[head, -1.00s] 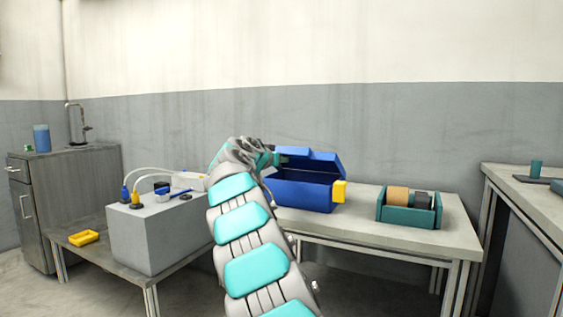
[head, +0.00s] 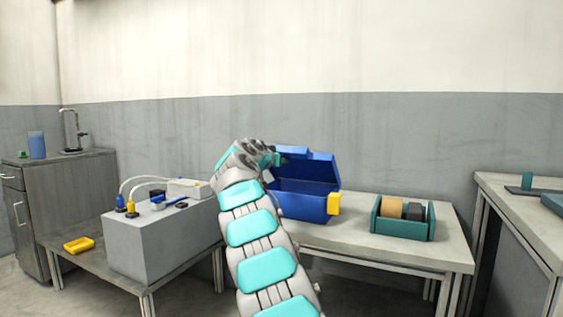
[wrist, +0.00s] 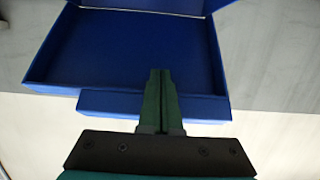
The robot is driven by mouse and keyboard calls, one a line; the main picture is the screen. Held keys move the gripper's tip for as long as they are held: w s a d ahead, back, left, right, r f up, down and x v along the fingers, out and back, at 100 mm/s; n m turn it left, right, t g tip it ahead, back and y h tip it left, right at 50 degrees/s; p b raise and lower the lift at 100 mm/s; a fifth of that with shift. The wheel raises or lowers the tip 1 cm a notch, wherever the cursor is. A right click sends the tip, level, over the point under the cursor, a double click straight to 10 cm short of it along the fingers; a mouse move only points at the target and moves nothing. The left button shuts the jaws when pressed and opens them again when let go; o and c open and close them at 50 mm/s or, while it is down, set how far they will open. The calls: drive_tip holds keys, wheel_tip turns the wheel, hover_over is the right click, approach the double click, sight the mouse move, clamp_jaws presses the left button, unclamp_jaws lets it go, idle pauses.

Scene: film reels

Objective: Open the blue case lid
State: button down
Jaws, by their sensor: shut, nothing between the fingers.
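In the wrist view the hollow inner side of the lid (wrist: 130,48) fills the upper part. My gripper (wrist: 158,74) is shut, its green fingertips together and empty at the lid's edge; I cannot tell if they touch it. In the head view my gripper (head: 276,159) is at the lid's upper left, partly hidden by my wrist.
A green holder (head: 402,232) with reels stands right of the case on the table (head: 385,250). At left are a grey box (head: 150,250) with bottles and tubes, and a yellow tray (head: 79,245). Another table (head: 520,205) is at far right.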

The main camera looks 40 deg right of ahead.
drive_tip(key=d+p, duration=0.1)
drive_tip(key=w+d+r+p, duration=0.1)
drive_tip(key=p, duration=0.1)
drive_tip(key=shift+d+r, duration=0.25)
drive_tip(key=shift+w+d+p, duration=0.25)
drive_tip(key=shift+d+p, duration=0.3)
drive_tip(key=shift+d, duration=0.15)
drive_tip(key=shift+r, duration=0.1)
